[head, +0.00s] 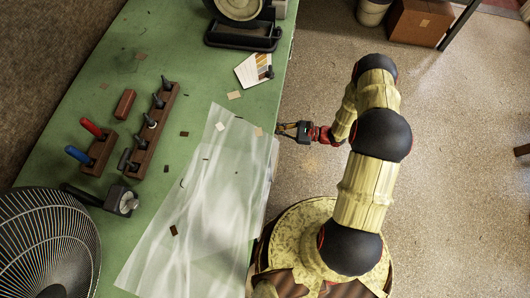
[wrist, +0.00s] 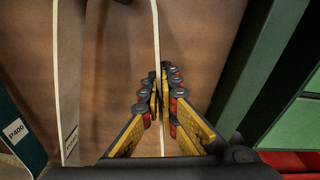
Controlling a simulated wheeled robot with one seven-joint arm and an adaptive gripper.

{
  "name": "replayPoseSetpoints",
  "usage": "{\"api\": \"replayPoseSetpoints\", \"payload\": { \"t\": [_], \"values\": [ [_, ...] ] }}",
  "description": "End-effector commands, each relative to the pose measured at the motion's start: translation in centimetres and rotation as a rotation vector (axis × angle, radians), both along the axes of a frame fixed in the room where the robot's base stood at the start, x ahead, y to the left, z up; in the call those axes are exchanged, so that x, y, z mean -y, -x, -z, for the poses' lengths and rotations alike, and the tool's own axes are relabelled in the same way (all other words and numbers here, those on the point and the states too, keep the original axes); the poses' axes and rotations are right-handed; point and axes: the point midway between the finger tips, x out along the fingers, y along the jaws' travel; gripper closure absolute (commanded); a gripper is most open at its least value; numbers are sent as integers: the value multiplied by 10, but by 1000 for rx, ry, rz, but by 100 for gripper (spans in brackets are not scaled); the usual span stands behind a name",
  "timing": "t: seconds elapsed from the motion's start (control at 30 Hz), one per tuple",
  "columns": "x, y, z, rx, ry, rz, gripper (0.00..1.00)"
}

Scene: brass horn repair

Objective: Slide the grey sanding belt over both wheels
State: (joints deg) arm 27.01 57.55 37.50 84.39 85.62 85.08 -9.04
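My gripper (head: 283,128) is just off the right edge of the green bench in the head view, too small there to read. In the wrist view my gripper (wrist: 159,92) has its fingertips drawn close together on a thin, pale-edged strip, seen edge-on, which looks like one run of the grey sanding belt (wrist: 154,25). Another grey band (wrist: 69,75) with a pale edge runs down the left; I cannot tell whether it is the same loop. I cannot make out the two wheels for the belt in either view.
A teal piece marked P400 (wrist: 18,132) is at the wrist view's left, green framing (wrist: 250,60) at its right. The green bench (head: 105,60) carries a translucent sheet (head: 205,210), tool racks (head: 155,125) and a black-based machine (head: 240,35). A fan (head: 45,245) stands lower left. Floor at right is open.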

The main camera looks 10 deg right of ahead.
Motion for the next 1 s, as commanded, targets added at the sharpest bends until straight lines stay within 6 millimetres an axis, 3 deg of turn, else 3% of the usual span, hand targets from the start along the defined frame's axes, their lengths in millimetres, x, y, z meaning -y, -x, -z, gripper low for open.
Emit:
{"api": "replayPoseSetpoints", "payload": {
  "t": [1.0],
  "values": [
    [51,21,-5,1,0,1,100]
  ]
}}
